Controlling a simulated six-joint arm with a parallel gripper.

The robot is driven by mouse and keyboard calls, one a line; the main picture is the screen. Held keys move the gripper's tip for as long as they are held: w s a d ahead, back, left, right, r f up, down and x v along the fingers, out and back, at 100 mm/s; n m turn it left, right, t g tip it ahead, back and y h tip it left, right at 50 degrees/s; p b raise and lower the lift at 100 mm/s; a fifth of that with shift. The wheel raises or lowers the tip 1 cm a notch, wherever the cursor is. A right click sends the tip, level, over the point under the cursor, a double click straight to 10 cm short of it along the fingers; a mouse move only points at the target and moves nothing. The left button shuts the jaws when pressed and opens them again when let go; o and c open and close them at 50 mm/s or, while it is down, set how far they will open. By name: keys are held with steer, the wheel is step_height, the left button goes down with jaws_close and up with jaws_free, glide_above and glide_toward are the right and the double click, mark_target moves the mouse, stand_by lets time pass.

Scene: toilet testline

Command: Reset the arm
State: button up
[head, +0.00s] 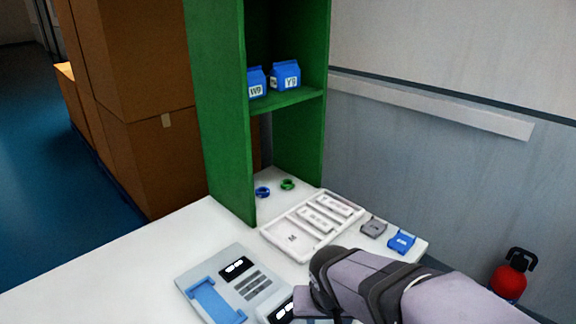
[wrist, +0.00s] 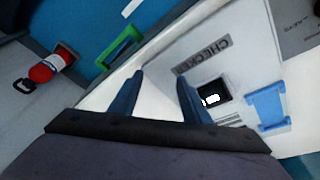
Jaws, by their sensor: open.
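My arm (head: 385,285) reaches in from the lower right in the head view, its end low over the front of the white table, with the fingertips hidden there. In the wrist view my gripper (wrist: 160,80) shows two dark fingers apart, with only white table surface between them. Nothing is held. The grey checker device (wrist: 238,60) with a small black display and a blue holder (wrist: 268,108) lies just right of the fingers. A green frame-like piece (wrist: 120,46) is beyond the left finger.
A grey device (head: 235,280) with a blue cradle sits on the table (head: 120,265). Behind are a white tray (head: 291,239), grey clip (head: 373,227), blue clip (head: 401,242) and two rings. A green shelf (head: 222,110) holds blue cartons (head: 285,76). A red extinguisher (head: 510,280) stands right.

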steer(key=s+d+f+g+b, duration=0.3)
steer(key=s+d+f+b, duration=0.35)
steer(key=s+f, duration=0.5)
step_height(320, 180, up, 16)
steer(key=w+p, duration=0.1)
steer(key=p, duration=1.6)
steer(key=shift+w+r+n+y, duration=0.2)
steer(key=shift+n+y, duration=0.1)
steer(key=shift+y, duration=0.1)
steer(key=shift+o, duration=0.5)
steer(key=shift+d+f, duration=0.1)
